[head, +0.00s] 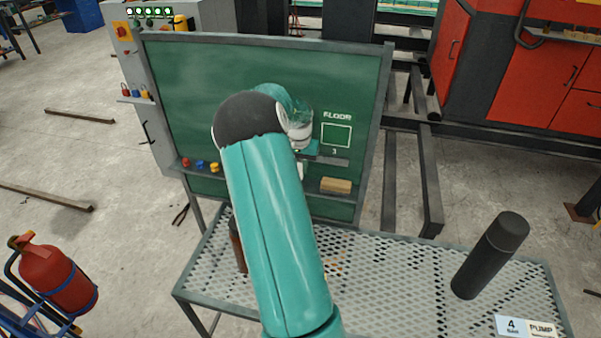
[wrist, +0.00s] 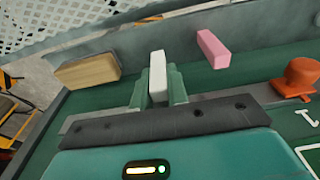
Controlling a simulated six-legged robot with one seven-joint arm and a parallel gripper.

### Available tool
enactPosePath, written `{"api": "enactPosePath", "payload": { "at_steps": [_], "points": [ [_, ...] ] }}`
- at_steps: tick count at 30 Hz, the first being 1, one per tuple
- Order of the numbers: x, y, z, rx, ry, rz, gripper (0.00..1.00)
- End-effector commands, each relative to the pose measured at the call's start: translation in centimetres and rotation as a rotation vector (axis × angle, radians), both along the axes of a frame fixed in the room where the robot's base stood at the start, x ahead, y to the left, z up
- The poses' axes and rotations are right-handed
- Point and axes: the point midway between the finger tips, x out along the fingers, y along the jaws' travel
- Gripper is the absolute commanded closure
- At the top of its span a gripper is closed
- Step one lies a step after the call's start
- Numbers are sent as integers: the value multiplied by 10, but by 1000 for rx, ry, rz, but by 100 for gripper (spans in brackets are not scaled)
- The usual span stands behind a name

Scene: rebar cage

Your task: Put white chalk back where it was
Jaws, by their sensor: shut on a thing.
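My gripper (wrist: 157,92) is shut on the white chalk (wrist: 157,70), which sticks out beyond the two green fingertips in the wrist view. It is over the grey ledge (wrist: 130,55) along the bottom of the green chalkboard (head: 180,95). Pink chalk (wrist: 213,48) is to the right of the white one, apart from it. A wooden eraser (wrist: 87,73) is to the left; it also shows in the head view (head: 336,185). I cannot tell whether the white chalk touches the ledge. In the head view my arm hides most of the gripper and the pink chalk.
An orange-red knob (wrist: 299,77) is at the right in the wrist view. Red, blue and yellow pieces (head: 200,165) are at the ledge's left. A perforated metal table (head: 400,275) in front bears a black cylinder (head: 490,255) and a brown object (head: 238,248) partly behind my arm.

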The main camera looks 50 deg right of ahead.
Motion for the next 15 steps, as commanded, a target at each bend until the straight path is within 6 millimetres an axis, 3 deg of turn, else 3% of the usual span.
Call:
{"api": "enactPosePath", "payload": {
  "at_steps": [6,15],
  "points": [
    [0,1,-29,1,0,0,100],
    [0,0,-31,0,0,0,100]
  ]
}}
